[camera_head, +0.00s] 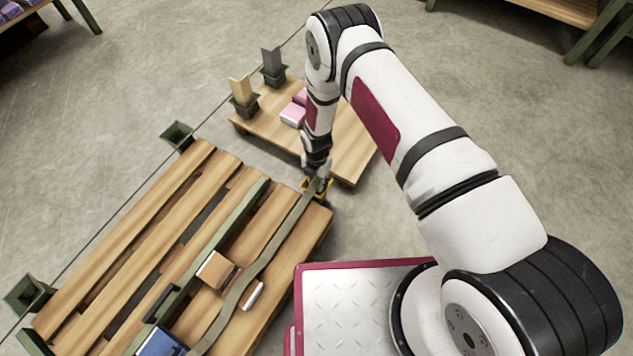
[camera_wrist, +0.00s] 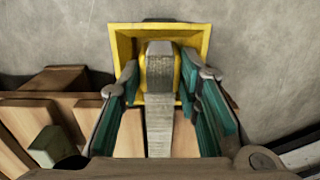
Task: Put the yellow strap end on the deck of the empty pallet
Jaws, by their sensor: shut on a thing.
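My gripper (camera_head: 318,188) is at the near pallet's far right corner. In the wrist view its teal-padded fingers (camera_wrist: 167,100) stand on either side of the yellow strap end (camera_wrist: 176,70), and they are shut on it. The grey strap (camera_head: 262,262) runs from there across the pallet's slats toward the picture's bottom. A square yellow holder (camera_wrist: 124,42) surrounds the strap end in the wrist view; whether they touch is unclear.
A second pallet (camera_head: 350,150) behind my gripper holds pink-white boxes (camera_head: 293,114). Two green holders with upright pieces stand at its left edge (camera_head: 245,100). Empty green holders (camera_head: 178,134) sit by the near pallet's left side. Floor to the left is clear.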

